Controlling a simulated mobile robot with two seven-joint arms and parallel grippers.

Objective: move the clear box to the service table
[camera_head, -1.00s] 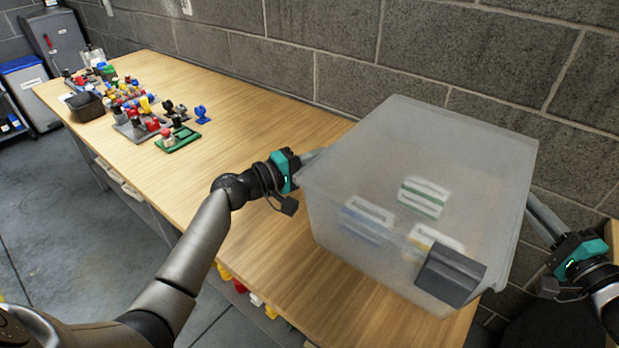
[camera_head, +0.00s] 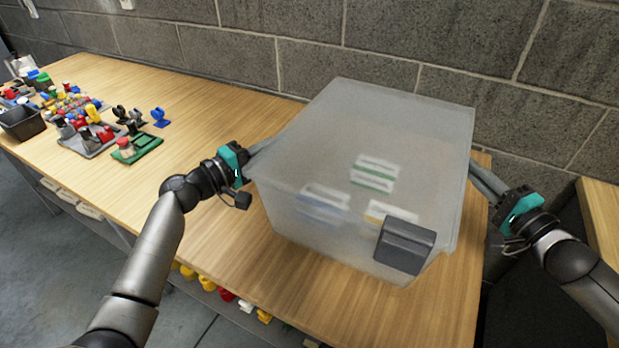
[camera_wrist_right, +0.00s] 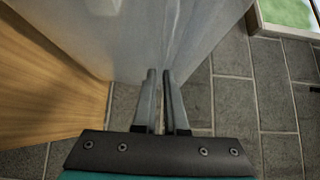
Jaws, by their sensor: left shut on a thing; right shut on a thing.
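The clear box (camera_head: 330,125) is a large translucent bin at the right end of the wooden workbench (camera_head: 190,90). Blurred white, green, blue and yellow items show through it. My left gripper (camera_head: 262,146) is shut on its left side near the rim. My right gripper (camera_head: 476,166) is shut on its right side; the fingers (camera_wrist_right: 162,75) also show against the translucent wall in the right wrist view. Whether the box touches the bench is hard to tell. I cannot tell which surface is the service table.
Another wooden surface (camera_head: 604,215) shows at the right edge, beyond a dark gap. A block wall (camera_head: 400,40) stands behind. Coloured parts (camera_head: 85,115) and a dark bin (camera_head: 22,122) occupy the bench's left part. Bench space between these and the box is clear.

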